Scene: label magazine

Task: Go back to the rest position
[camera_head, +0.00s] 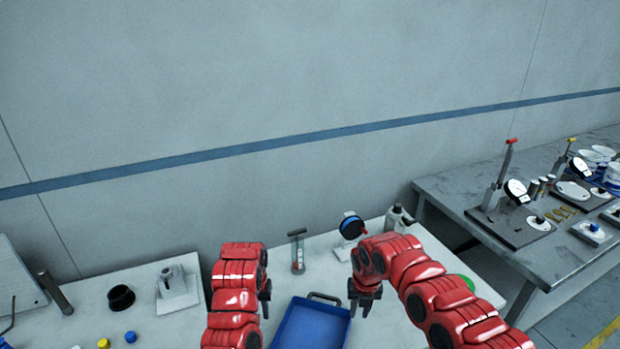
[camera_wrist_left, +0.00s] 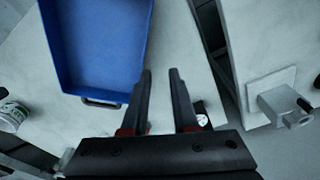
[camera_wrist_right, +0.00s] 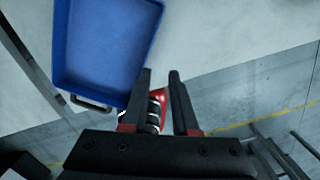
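My left gripper (camera_head: 266,300) hangs from the left arm, to the left of the blue tray (camera_head: 310,328) in the head view. My right gripper (camera_head: 365,300) points down to the right of the tray. In the left wrist view the fingers of the left gripper (camera_wrist_left: 161,75) stand apart with nothing between their tips. In the right wrist view the fingers of the right gripper (camera_wrist_right: 160,76) also stand apart, with no held object. The tray looks empty and shows beyond the fingers in the left wrist view (camera_wrist_left: 98,45) and right wrist view (camera_wrist_right: 105,45).
A stand with a blue-rimmed round part (camera_head: 351,227) and a small upright device (camera_head: 297,250) stand behind the tray. A black cup (camera_head: 121,298) and a grey fixture (camera_head: 176,288) are at left. A second bench (camera_head: 455,197) with gauges is at right.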

